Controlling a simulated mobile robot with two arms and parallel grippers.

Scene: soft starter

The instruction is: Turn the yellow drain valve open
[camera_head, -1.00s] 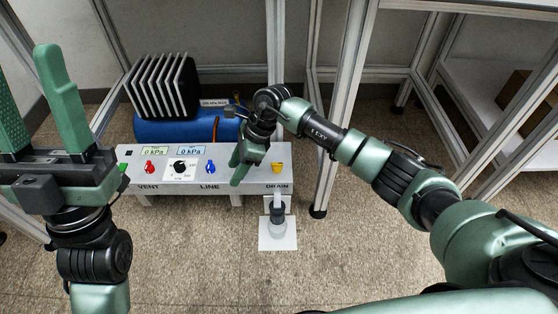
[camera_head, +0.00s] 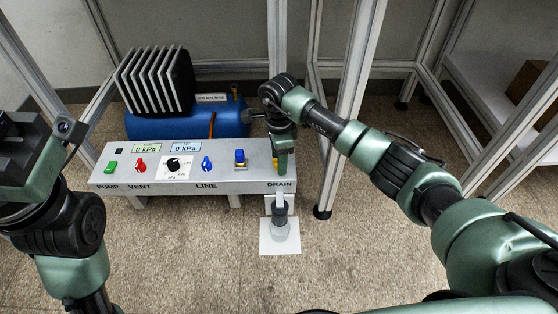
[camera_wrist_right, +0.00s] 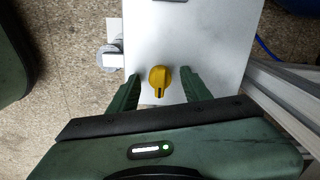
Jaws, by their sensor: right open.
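The yellow drain valve (camera_wrist_right: 159,80) is a small knob on the white panel. A dark mark on it points toward the lower edge of the right wrist view. My right gripper (camera_wrist_right: 157,85) is open, with one green finger on each side of the knob; gaps show between the fingers and the knob. In the head view, my right gripper (camera_head: 281,166) points down at the panel's DRAIN end and hides most of the yellow valve (camera_head: 275,162). My left gripper (camera_head: 32,165) is at the left edge, its fingertips out of frame.
The panel (camera_head: 220,178) also carries a green button (camera_head: 111,167), a red knob (camera_head: 141,165), a black dial (camera_head: 173,165) and blue knobs (camera_head: 207,163). Both displays read 0 kPa. A blue tank (camera_head: 230,122) stands behind; a clear cup (camera_head: 280,228) stands below DRAIN.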

